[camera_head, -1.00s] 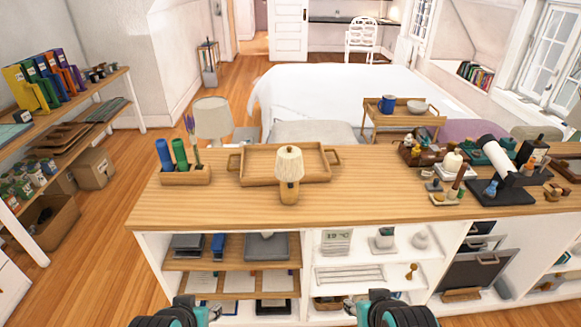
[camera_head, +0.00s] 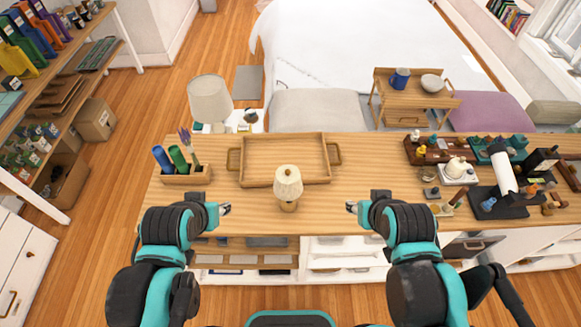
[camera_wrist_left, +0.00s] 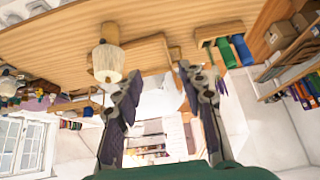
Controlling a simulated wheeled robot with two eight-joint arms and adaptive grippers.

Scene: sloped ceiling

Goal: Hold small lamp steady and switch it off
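The small lamp (camera_head: 288,186) has a cream shade and a wooden base. It stands upright on the wooden counter (camera_head: 330,215), in front of a wooden tray. My left gripper (camera_head: 226,209) is to the left of the lamp, apart from it. My right gripper (camera_head: 351,207) is to the lamp's right, also apart. In the left wrist view the lamp (camera_wrist_left: 108,62) appears upside down, beyond my left gripper (camera_wrist_left: 158,75), whose two fingers are spread with nothing between them. The right gripper's fingers are too small to judge. No switch can be made out on the lamp.
The empty wooden tray (camera_head: 285,182) lies behind the lamp. A wooden holder (camera_head: 187,176) with blue and green items stands at the left. A telescope-like white tube (camera_head: 503,172) and small objects crowd the right end. Counter space on both sides of the lamp is clear.

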